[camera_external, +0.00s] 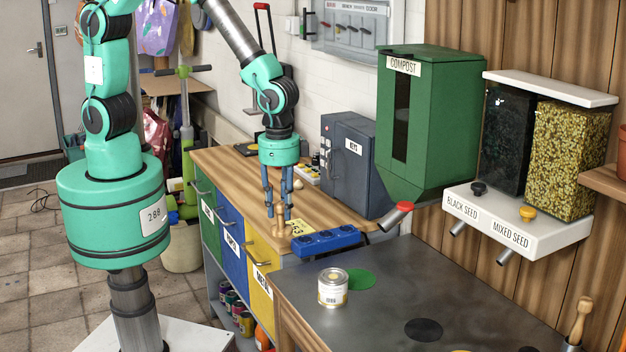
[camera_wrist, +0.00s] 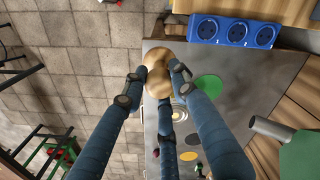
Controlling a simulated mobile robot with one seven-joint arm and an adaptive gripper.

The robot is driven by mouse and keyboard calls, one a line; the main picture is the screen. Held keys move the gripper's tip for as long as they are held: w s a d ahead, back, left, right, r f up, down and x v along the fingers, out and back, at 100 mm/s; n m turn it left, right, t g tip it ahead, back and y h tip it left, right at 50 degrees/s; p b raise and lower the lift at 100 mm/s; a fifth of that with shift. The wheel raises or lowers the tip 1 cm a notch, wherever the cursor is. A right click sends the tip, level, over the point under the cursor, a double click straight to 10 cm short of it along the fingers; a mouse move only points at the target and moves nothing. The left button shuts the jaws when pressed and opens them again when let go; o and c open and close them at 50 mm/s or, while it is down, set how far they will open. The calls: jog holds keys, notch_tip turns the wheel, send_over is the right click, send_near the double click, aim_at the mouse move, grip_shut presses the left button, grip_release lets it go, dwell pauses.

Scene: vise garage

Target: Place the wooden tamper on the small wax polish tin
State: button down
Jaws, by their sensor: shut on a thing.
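My gripper (camera_external: 278,212) is shut on a pale wooden piece with a rounded end, which I take for the wooden tamper (camera_wrist: 157,78). It hangs upright below the fingers in the outside view (camera_external: 281,222), near the front end of the wooden bench. The wrist view also shows my gripper (camera_wrist: 160,78) around it. A small white tin with a gold lid (camera_external: 333,288) stands on the dark metal worktop, right of and nearer than my gripper. Its label is too small to read. In the wrist view the fingers partly hide that area.
A green disc (camera_external: 354,279) and a black disc (camera_external: 424,330) lie flat on the worktop (camera_external: 470,308). A green compost bin (camera_external: 440,120) and a seed dispenser (camera_external: 520,225) hang on the wall above.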

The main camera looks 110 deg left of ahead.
jog(key=shift+w+d+r, duration=0.15)
jog(key=shift+d+r, duration=0.05)
jog(key=shift+d, duration=1.2)
jog(key=shift+w+d+r, duration=0.1)
jog(key=shift+d+r, duration=0.05)
jog(key=shift+d, duration=1.2)
send_over(333, 275)
jog(key=shift+w+d+f, duration=0.1)
jog(key=shift+f, duration=0.65)
jog(key=shift+f, duration=0.1)
jog(key=shift+f, duration=1.65)
jog(key=shift+f, duration=0.2)
jog(key=c, duration=1.4)
grip_release()
jog(key=shift+r, duration=0.2)
